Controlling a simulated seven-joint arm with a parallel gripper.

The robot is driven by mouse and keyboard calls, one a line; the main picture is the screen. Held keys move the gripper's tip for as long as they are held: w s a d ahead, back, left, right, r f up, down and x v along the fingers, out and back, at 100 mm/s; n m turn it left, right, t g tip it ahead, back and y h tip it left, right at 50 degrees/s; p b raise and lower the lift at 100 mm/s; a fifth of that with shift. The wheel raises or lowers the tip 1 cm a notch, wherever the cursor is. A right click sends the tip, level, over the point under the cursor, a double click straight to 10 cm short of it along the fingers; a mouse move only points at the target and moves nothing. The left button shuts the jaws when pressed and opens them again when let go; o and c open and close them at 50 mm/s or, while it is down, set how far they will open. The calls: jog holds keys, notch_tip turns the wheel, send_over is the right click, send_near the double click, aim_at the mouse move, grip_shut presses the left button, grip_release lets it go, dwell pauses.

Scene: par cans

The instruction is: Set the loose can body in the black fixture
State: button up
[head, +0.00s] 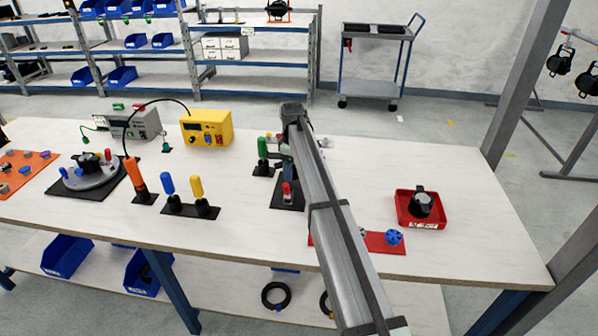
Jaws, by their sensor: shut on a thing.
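My gripper (284,160) is at the far end of my arm, over the middle of the table. It is small and partly hidden by my arm. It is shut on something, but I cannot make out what. Just below it is a flat black base (283,202) with a small upright part with a red top (287,188). This may be the black fixture; I cannot tell whether anything sits in it. One black can-like body (422,204) lies in a red tray (415,223) at the right, apart from my gripper. I cannot tell which can is the loose one.
A green-handled tool (263,148) stands just left of my gripper. Blue and yellow handles (182,190), an orange tool (135,176), a yellow box (207,128) and a grey disc (90,174) stand further left. A red mat (378,242) lies right of my arm. The back right is clear.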

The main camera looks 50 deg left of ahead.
jog(key=n, duration=0.1)
jog(key=a+n, duration=0.1)
jog(key=shift+w+a+r+n, duration=0.1)
jog(key=shift+w+n, duration=0.2)
jog(key=n, duration=0.2)
jog(key=shift+w+a+n, duration=0.1)
jog(key=shift+a+n, duration=0.1)
jog(key=shift+n, duration=0.1)
jog(key=n, duration=0.5)
jog(key=shift+n, duration=0.3)
